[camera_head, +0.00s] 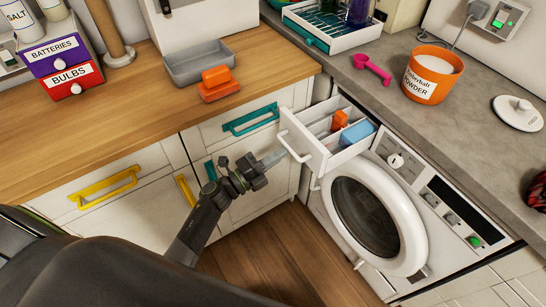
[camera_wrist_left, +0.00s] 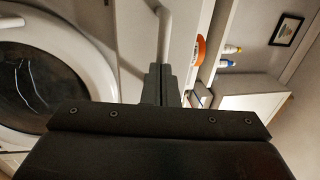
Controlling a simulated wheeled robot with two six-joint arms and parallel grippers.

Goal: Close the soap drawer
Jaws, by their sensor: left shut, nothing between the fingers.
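The soap drawer (camera_head: 318,155) is white and stands pulled out at the upper left of the washing machine (camera_head: 375,215). An orange block (camera_head: 340,120) and a blue block (camera_head: 357,133) sit in its compartments. Its white bar handle (camera_head: 291,136) faces left. My left gripper (camera_head: 272,158) is shut and empty, with its tips close to the drawer front, just left of the handle. In the left wrist view the shut fingers (camera_wrist_left: 166,85) point at the white handle bar (camera_wrist_left: 166,35); I cannot tell whether they touch it. My right gripper is not in view.
The round washer door (camera_head: 372,212) is below the drawer. A teal handle (camera_head: 250,119) and a yellow handle (camera_head: 107,187) are on the cabinet fronts to the left. The grey worktop above holds a pink scoop (camera_head: 371,69) and an orange powder tub (camera_head: 432,75).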

